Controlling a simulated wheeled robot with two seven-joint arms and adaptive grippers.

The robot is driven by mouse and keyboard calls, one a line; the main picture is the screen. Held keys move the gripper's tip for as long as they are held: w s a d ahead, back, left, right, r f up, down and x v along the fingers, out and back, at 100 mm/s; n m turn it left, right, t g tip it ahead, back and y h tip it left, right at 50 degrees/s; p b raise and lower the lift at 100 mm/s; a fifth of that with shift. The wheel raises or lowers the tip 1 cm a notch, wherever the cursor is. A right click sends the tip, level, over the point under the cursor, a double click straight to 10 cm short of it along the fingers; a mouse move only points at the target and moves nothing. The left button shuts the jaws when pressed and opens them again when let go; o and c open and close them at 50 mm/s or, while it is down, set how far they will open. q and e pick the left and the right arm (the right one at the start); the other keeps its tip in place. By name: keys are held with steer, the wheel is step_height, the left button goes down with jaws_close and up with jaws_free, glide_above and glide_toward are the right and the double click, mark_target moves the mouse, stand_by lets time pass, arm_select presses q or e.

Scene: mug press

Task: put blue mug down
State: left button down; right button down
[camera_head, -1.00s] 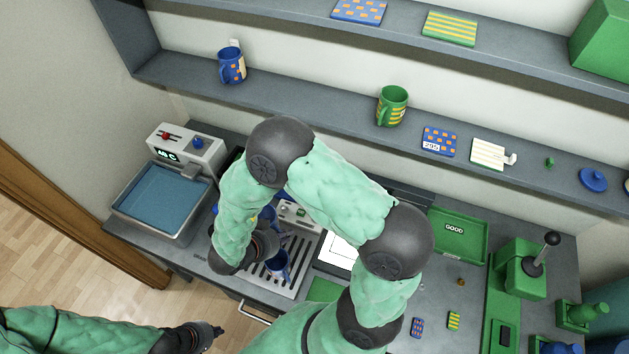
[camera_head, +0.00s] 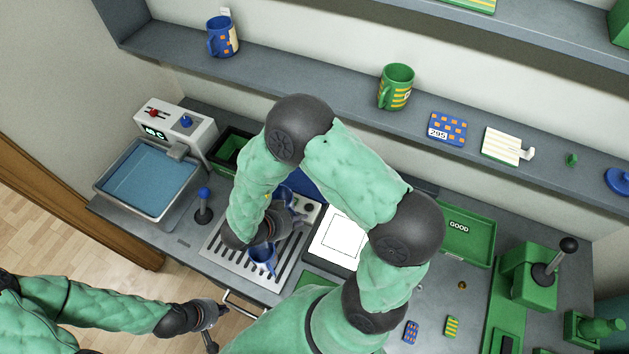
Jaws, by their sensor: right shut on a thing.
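The blue mug (camera_head: 262,258) is low over or on the slotted metal drip tray (camera_head: 238,262). I cannot tell whether its base touches the tray. My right gripper (camera_head: 274,232) is at the mug and shut on it. My forearm and wrist hide part of the mug and most of the fingers. My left gripper (camera_head: 217,325) is at the lower left, in front of the counter edge, with its fingers apart and empty.
A blue water basin (camera_head: 150,178) and a blue-knobbed lever (camera_head: 204,204) stand left of the tray. A white framed panel (camera_head: 338,240) lies to its right. A blue patterned mug (camera_head: 222,37) and a green mug (camera_head: 396,88) stand on the shelf. A green press (camera_head: 530,278) is at right.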

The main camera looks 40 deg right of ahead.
steer(key=w+d, duration=0.4)
steer(key=d, duration=0.4)
steer(key=w+d, duration=0.5)
steer(key=d, duration=0.4)
steer(key=f, duration=0.2)
steer(key=f+b, duration=0.1)
steer(key=f, duration=0.4)
steer(key=shift+s+a+f, duration=0.25)
steer(key=shift+a, duration=0.1)
steer(key=shift+f+b, duration=0.5)
steer(key=shift+f, duration=1.3)
steer(key=shift+w+d+f, duration=0.1)
steer(key=shift+d+f, duration=0.1)
steer(key=shift+f, duration=0.15)
